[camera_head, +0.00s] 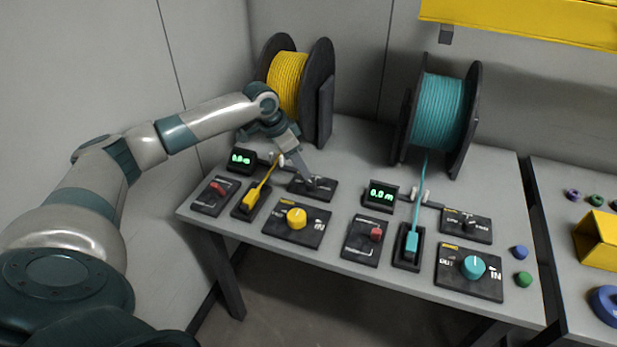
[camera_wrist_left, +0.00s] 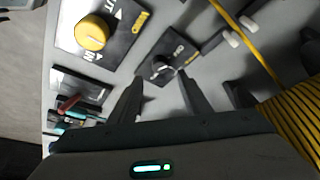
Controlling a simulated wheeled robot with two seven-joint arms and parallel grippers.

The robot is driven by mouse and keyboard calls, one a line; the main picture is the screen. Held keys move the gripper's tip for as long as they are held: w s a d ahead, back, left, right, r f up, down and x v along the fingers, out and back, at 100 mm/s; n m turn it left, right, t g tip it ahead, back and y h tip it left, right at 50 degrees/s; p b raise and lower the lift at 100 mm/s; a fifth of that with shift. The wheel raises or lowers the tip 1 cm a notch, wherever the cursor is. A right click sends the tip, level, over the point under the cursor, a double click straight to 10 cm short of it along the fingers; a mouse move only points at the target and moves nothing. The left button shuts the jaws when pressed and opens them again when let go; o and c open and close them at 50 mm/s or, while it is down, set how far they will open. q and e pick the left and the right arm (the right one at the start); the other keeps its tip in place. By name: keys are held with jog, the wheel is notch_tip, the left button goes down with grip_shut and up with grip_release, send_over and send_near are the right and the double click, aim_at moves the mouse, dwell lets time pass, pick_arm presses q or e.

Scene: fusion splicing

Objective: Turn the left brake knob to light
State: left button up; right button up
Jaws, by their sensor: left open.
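The left brake knob (camera_head: 316,182) is a small dark knob with a pale pointer on a black panel (camera_head: 298,189), beside the left yellow spool. It also shows in the left wrist view (camera_wrist_left: 160,67), just ahead of and between my fingertips. My left gripper (camera_head: 308,177) reaches down over this panel from the left. In the wrist view the left gripper (camera_wrist_left: 159,77) has its two fingers spread, with nothing held between them. The head view partly hides the knob behind the fingers. My right gripper is in neither view.
A yellow spool (camera_head: 287,83) stands behind, a teal spool (camera_head: 440,112) to the right. A yellow knob (camera_head: 296,217) on an IN/OUT panel is in front. Also near are a yellow lever (camera_head: 258,190), a red switch (camera_head: 218,188) and a green display (camera_head: 241,159). A matching teal station stands right.

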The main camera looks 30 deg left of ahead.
aim_at(310, 182)
pick_arm(q)
jog(key=p+x, duration=0.1)
jog(key=x, duration=0.6)
jog(key=shift+f, duration=0.1)
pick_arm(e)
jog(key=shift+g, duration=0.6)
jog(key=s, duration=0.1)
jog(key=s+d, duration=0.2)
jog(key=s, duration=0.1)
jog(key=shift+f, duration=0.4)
pick_arm(q)
jog(key=shift+c, duration=0.6)
jog(key=c, duration=0.9)
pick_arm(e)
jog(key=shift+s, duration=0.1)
